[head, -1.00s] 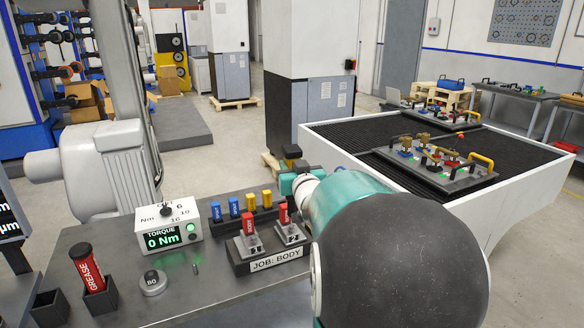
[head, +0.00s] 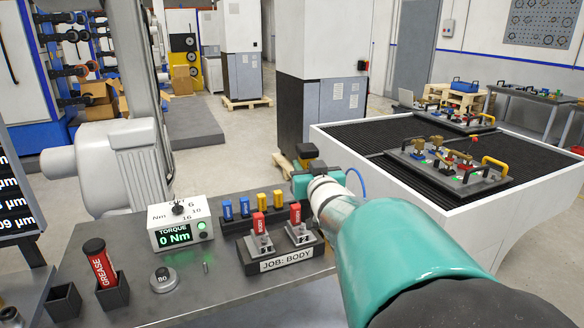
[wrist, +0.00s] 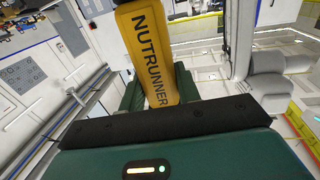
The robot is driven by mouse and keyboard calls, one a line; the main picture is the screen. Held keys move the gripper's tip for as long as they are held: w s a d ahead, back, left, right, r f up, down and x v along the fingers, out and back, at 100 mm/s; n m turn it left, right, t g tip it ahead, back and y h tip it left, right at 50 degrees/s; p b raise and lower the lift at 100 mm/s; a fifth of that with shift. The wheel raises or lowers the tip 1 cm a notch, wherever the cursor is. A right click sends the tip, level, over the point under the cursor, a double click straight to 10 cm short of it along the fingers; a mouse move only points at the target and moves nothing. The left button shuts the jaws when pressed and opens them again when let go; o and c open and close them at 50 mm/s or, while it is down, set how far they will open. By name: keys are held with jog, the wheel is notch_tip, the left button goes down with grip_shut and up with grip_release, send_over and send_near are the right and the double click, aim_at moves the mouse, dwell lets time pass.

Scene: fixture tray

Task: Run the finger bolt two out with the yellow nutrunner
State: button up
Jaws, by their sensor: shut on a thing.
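My gripper (head: 312,183) is at the right end of the grey bench in the head view, raised near the red-handled holders. In the wrist view it is shut on the yellow nutrunner (wrist: 148,45), whose printed name faces the camera, between two green fingers. In the head view the nutrunner is mostly hidden; a dark end shows above the gripper. A fixture plate (head: 438,172) with brass-coloured clamps, red and blue parts and a yellow handle lies on the black-topped table beyond. Its finger bolts are too small to tell apart.
On the bench stand a torque box (head: 178,225) reading 0 Nm, a JOB: BODY stand (head: 287,260), a rack of blue and yellow pieces (head: 250,215) and a grease tube (head: 102,265). The white table (head: 420,222) rises right of my arm. A second fixture lies behind.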

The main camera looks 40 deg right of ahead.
jog(key=shift+s+a+r, duration=0.4)
jog(key=shift+s, duration=0.2)
jog(key=shift+s+a+r, duration=0.4)
jog(key=shift+s, duration=0.2)
jog(key=shift+s+a+r, duration=0.4)
jog(key=shift+s, duration=0.2)
